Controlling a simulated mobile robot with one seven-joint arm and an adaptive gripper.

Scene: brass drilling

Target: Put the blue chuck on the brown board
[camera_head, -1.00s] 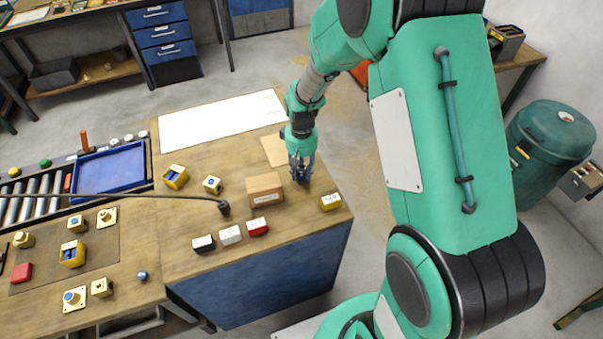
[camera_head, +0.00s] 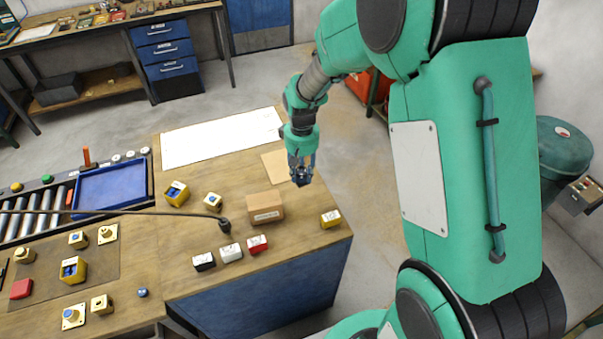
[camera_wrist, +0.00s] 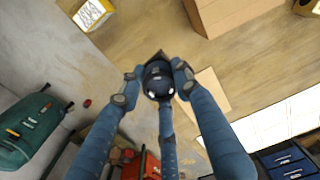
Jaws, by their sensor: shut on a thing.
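My gripper (camera_head: 301,172) is shut on a dark blue, round, shiny part, the blue chuck (camera_wrist: 158,80), held between its fingertips. In the head view the fingers largely hide the chuck. The gripper points down above the right end of the wooden bench, beside a tan sheet (camera_head: 273,166). The brown board (camera_head: 106,262) lies flat at the left of the bench, far from my gripper, with yellow, cream and red parts on and around it.
A cardboard box (camera_head: 265,208) stands near my gripper, with a yellow block (camera_head: 330,219) to its right. Black, white and red blocks (camera_head: 231,254) sit in front. A dark rod (camera_head: 120,211) crosses the bench. A blue tray (camera_head: 110,185) lies behind the board.

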